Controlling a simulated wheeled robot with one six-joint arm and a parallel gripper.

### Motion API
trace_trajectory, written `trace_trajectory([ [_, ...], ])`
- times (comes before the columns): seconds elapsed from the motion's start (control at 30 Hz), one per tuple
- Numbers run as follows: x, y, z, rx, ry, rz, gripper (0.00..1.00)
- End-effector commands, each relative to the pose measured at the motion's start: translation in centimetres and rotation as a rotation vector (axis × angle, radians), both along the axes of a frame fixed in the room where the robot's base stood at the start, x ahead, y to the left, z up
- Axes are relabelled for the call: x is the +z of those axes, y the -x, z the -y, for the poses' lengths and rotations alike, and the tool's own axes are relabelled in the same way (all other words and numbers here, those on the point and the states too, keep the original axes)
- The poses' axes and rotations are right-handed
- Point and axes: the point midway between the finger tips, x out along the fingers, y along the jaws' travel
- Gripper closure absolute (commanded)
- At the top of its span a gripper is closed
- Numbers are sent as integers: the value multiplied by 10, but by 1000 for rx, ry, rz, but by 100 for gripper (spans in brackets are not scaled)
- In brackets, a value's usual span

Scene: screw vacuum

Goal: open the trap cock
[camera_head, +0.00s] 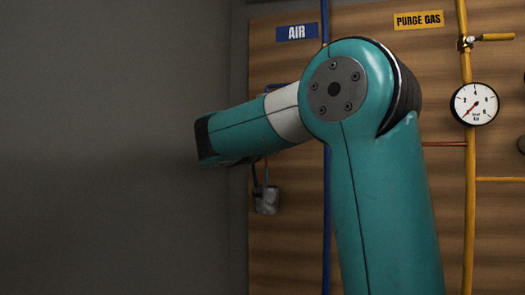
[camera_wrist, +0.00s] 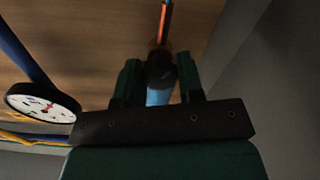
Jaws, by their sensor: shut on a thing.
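In the wrist view my gripper (camera_wrist: 158,74) has one dark green finger on each side of a dark fitting with a light blue part (camera_wrist: 158,97) below it, which I take to be the trap cock. It is shut on this part, though the contact faces are too dark to see clearly. A thin copper-orange pipe (camera_wrist: 164,22) runs from the dark fitting toward the top of the picture. In the head view my own arm hides the fingers and the trap cock.
A round gauge (camera_wrist: 43,102) and a blue pipe (camera_wrist: 22,52) are left of my gripper in the wrist view. A bare grey wall (camera_head: 110,150) lies left.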

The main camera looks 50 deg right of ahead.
Motion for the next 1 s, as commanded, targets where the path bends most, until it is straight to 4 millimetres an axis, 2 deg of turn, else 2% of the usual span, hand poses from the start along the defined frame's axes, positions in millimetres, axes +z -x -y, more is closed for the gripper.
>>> trace_trajectory([
  [0.4,2,0,0,0,7,-6,89],
  [0.43,2,0,0,0,7,-6,63],
  [0.53,1,0,0,1,6,-6,40],
  [0.87,0,1,-1,-2,5,-7,40],
  [1.0,-2,9,-6,-16,5,-4,40],
])
